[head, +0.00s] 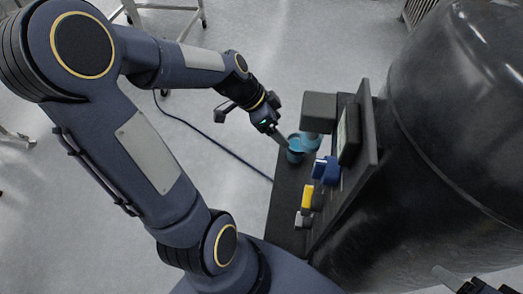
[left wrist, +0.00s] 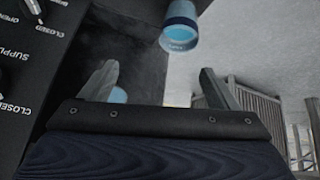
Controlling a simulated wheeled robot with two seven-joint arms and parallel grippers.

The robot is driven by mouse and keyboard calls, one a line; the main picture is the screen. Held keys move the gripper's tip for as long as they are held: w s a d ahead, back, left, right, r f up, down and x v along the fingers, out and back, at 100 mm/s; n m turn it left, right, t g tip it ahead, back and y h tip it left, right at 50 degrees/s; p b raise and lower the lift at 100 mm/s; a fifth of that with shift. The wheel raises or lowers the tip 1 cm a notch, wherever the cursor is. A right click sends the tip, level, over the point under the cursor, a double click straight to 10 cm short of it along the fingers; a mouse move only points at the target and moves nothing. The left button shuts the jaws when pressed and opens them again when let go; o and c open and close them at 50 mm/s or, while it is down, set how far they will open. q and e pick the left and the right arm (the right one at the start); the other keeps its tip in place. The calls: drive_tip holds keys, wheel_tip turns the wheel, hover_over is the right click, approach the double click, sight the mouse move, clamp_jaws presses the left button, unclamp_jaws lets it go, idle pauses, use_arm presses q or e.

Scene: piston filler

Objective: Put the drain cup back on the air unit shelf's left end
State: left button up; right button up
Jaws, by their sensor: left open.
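The blue drain cup (head: 295,156) stands upright at the far end of the dark shelf (head: 288,205). It also shows in the left wrist view (left wrist: 180,26), beyond my fingertips and apart from them. My left gripper (head: 281,139) is open and empty, close beside the cup on its upper left; its fingers (left wrist: 160,85) also show in the left wrist view. A translucent blue bowl (head: 311,142) hangs under the grey block of the air unit (head: 319,106), just right of the cup. My right gripper (head: 462,281) shows only partly at the lower right edge; its jaws are unclear.
An upright panel (head: 367,130) backs the shelf, with blue (head: 328,170) and yellow (head: 307,197) parts jutting over it. A large dark tank (head: 450,130) stands to the right. A cable (head: 205,138) crosses the open floor at left.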

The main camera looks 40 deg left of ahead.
use_arm(q)
drive_tip(key=s+d+r+n, duration=0.2)
drive_tip(key=s+n, duration=0.3)
drive_tip(key=s, duration=0.3)
drive_tip(key=s+d+r+n+t+y, duration=0.1)
drive_tip(key=s+d+r+n, duration=0.2)
drive_tip(key=s, duration=0.4)
drive_tip(key=shift+s+r+n+t, duration=0.35)
drive_tip(key=shift+r+n, duration=0.3)
drive_tip(key=shift+n, duration=0.55)
drive_tip(key=shift+s, duration=0.1)
